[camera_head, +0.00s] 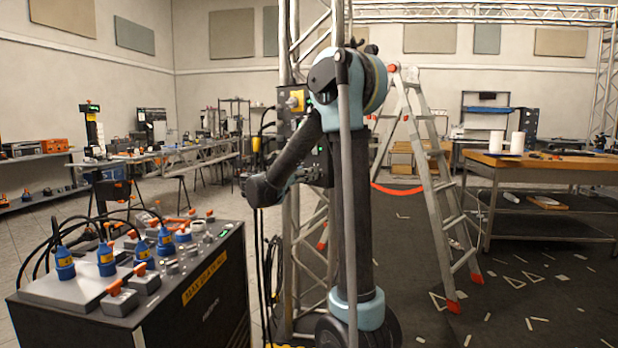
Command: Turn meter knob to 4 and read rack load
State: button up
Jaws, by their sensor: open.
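A dark box (284,128) is mounted on the upright truss, with a yellow connector on its face and a small green light beside it. It is partly hidden behind my arm. My gripper (318,174) seems to be at that end, in front of the lower part of the box. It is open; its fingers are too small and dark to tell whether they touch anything.
A black rack case (205,300) with blue connectors, orange-handled switches and a yellow label stands at the front left. Black cables hang below the truss box. A stepladder (448,205) and a wooden-topped workbench (545,168) stand right. Small pieces litter the dark floor mat.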

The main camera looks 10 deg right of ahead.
jog(key=shift+x, duration=1.35)
jog(key=c, duration=1)
jog(key=shift+c, duration=0.2)
